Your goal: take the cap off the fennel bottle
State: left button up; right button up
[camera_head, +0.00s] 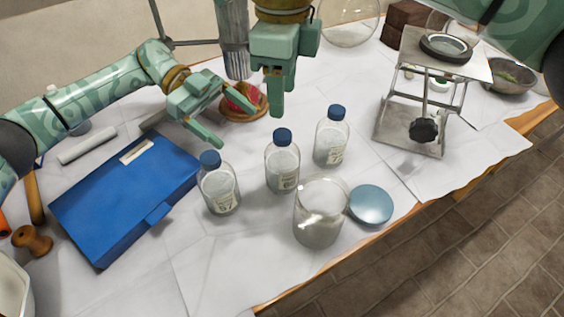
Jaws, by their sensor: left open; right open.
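Three clear glass bottles with blue caps stand upright on the white-covered table: a left bottle (220,192), a middle bottle (283,168) and a right bottle (331,145). Each has a small label; the print is too small to tell which is fennel. The caps, left (210,159), middle (282,136) and right (337,112), sit on their bottles. My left gripper (229,115) is open and empty, above and behind the left bottle. My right gripper (282,99) is open, pointing down behind the middle bottle, apart from it.
A wide glass jar (320,218) and a round blue-grey lid (371,204) are near the front edge. A blue case (125,205) lies left. A metal lab jack (410,115) stands right. A red item on a wooden dish (243,105) is behind the grippers.

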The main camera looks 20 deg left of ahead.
aim_at(298, 173)
pick_arm(q)
jog(key=x, duration=1.3)
jog(key=shift+d+f, duration=0.1)
jog(key=shift+d, duration=0.1)
